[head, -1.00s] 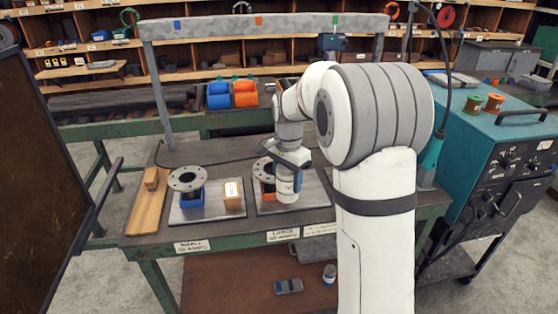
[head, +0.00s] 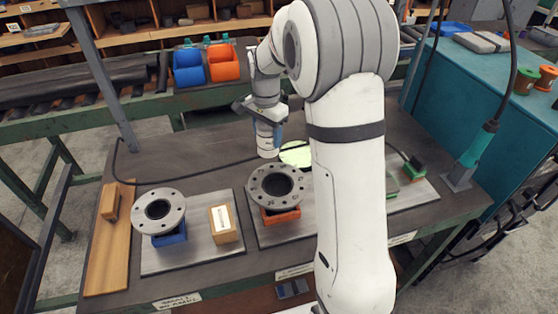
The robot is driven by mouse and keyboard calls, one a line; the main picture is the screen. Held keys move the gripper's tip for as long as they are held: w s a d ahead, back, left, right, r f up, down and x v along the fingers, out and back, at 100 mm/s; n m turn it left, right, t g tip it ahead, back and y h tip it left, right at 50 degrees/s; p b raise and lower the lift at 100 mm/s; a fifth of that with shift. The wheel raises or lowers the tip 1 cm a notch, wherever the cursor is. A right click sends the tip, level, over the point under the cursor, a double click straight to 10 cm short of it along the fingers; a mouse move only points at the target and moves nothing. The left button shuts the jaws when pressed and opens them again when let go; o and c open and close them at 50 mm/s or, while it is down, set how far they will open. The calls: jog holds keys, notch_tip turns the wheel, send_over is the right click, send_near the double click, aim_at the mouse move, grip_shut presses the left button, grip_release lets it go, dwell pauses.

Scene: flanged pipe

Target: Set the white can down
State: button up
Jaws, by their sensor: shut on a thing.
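My gripper (head: 267,122) points down over the back part of the workbench (head: 200,165). It is shut on the white can (head: 267,149), which hangs upright below the jaws. The can is behind the dark-bored flange on the orange block and left of a pale green round patch (head: 297,154) on the bench. I cannot tell whether the can's bottom touches the bench. The fingertips are small and partly hidden.
A large flange (head: 262,190) sits on an orange block (head: 281,216). A smaller flange (head: 145,221) sits on a blue block (head: 170,236), near a wooden block (head: 223,226). A black cable (head: 190,176) crosses the bench. Blue and orange bins (head: 222,66) stand behind.

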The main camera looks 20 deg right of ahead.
aim_at(266, 148)
jog(key=f, duration=0.6)
jog(key=shift+w+a+f+p, duration=0.1)
jog(key=shift+w+a+p, duration=0.1)
jog(key=shift+w+p, duration=0.2)
jog(key=shift+s+f+p, duration=0.1)
jog(key=shift+f+p, duration=0.2)
jog(key=shift+f, duration=1.9)
jog(key=shift+f, duration=0.2)
jog(key=o, duration=1.2)
